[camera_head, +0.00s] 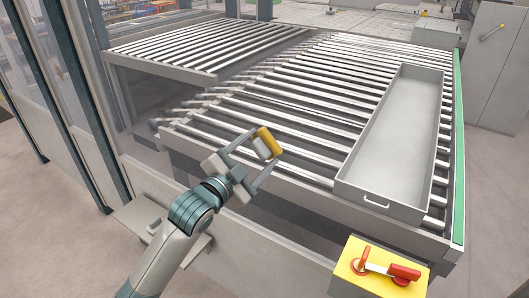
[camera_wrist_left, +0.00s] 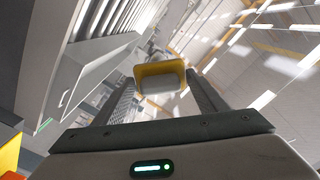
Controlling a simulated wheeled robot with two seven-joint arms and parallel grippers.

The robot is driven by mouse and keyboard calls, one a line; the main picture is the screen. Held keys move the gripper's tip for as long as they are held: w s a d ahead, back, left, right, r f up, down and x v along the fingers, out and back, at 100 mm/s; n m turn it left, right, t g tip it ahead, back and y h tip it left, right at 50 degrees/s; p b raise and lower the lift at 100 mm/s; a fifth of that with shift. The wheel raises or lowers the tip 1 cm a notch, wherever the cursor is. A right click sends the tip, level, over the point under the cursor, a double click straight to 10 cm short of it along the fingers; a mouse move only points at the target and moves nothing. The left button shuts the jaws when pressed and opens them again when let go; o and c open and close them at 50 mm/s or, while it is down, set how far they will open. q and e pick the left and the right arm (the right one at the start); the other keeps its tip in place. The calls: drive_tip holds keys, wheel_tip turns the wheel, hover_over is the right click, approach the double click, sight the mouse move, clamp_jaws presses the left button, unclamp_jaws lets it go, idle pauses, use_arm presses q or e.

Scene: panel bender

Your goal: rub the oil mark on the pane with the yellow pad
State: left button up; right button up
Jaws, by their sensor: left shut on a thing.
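My left gripper (camera_head: 262,149) is shut on the yellow pad (camera_head: 270,139), a small block with a yellow back and a grey part. In the left wrist view the pad (camera_wrist_left: 160,69) sits between the two fingertips (camera_wrist_left: 160,84). In the head view the pad appears in front of the near-left rollers; I cannot tell whether it touches anything. Clear panes (camera_head: 48,84) in dark frames stand at the left. I cannot make out the oil mark in either view. My right gripper is out of view.
A roller table (camera_head: 290,97) fills the middle, with a long grey tray (camera_head: 395,135) on its right side. A yellow box with a red rotary handle (camera_head: 385,268) stands at the front right. A grey cabinet (camera_head: 497,70) is at the back right. Open floor shows at lower left.

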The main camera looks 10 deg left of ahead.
sight(252, 137)
use_arm(q)
drive_tip(key=shift+w+a, duration=0.1)
drive_tip(key=shift+a, duration=0.15)
drive_tip(key=shift+w+a, duration=0.3)
drive_tip(key=shift+a, duration=0.5)
drive_tip(key=shift+w+a, duration=0.3)
drive_tip(key=shift+a, duration=0.5)
drive_tip(key=shift+r, duration=0.1)
drive_tip(key=shift+r+p, duration=0.65)
drive_tip(key=shift+p, duration=0.4)
drive_tip(key=shift+d, duration=0.15)
drive_tip(key=shift+s+d+p, duration=0.3)
drive_tip(key=shift+d+p, duration=0.1)
drive_tip(key=shift+d, duration=0.4)
drive_tip(key=shift+s+d+p, duration=0.3)
drive_tip(key=shift+d+p, duration=0.1)
drive_tip(key=shift+d, duration=0.4)
drive_tip(key=shift+d, duration=0.1)
